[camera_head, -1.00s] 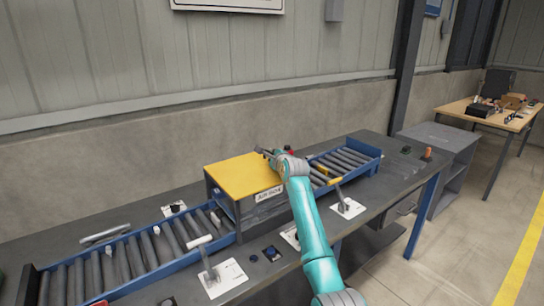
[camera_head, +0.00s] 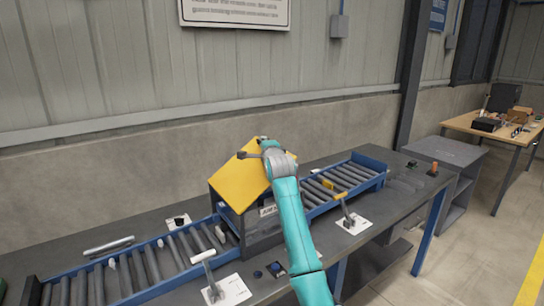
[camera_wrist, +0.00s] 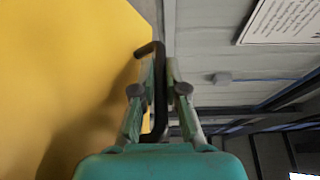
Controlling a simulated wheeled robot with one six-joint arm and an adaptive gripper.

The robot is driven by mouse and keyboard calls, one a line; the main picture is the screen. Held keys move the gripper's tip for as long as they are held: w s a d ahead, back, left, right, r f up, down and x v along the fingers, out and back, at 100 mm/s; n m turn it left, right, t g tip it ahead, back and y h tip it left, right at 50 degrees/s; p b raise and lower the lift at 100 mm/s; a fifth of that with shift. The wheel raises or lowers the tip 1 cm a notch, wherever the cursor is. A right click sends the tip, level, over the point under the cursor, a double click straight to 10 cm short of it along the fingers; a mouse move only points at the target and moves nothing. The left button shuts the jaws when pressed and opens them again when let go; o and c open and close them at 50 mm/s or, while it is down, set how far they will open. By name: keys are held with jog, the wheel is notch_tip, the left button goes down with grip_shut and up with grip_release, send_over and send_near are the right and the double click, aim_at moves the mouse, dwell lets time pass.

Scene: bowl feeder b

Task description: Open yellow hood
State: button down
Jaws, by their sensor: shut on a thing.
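The yellow hood (camera_head: 240,178) is the lid of a grey box (camera_head: 262,232) over the roller conveyor. In the head view it is tilted up, its right side raised. In the wrist view its yellow face (camera_wrist: 60,80) fills the left side. My gripper (camera_wrist: 160,92) is shut on the hood's dark handle (camera_wrist: 158,55), which passes between the two fingers. In the head view my arm's wrist covers the raised edge of the hood, and the fingers are hard to make out there.
Blue-framed roller conveyors run out left (camera_head: 130,262) and right (camera_head: 340,180) of the box. Lever plates stand along the front, one on the left (camera_head: 228,290) and one on the right (camera_head: 352,222). A wall is behind the bench. Open air lies above the hood.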

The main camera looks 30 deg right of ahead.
jog(key=a+r+n+t+y, duration=0.1)
jog(key=a+r+n+t, duration=0.1)
jog(key=a+n, duration=0.4)
jog(key=a+r+n+t+y, duration=0.1)
jog(key=a+r+n, duration=0.4)
jog(key=a, duration=1.1)
jog(key=shift+s+a+n+t, duration=0.2)
jog(key=shift+s+n+t, duration=0.15)
jog(key=shift+n+t, duration=0.6)
jog(key=shift+n+g, duration=0.25)
jog(key=c, duration=1.5)
grip_release()
jog(key=v, duration=1.2)
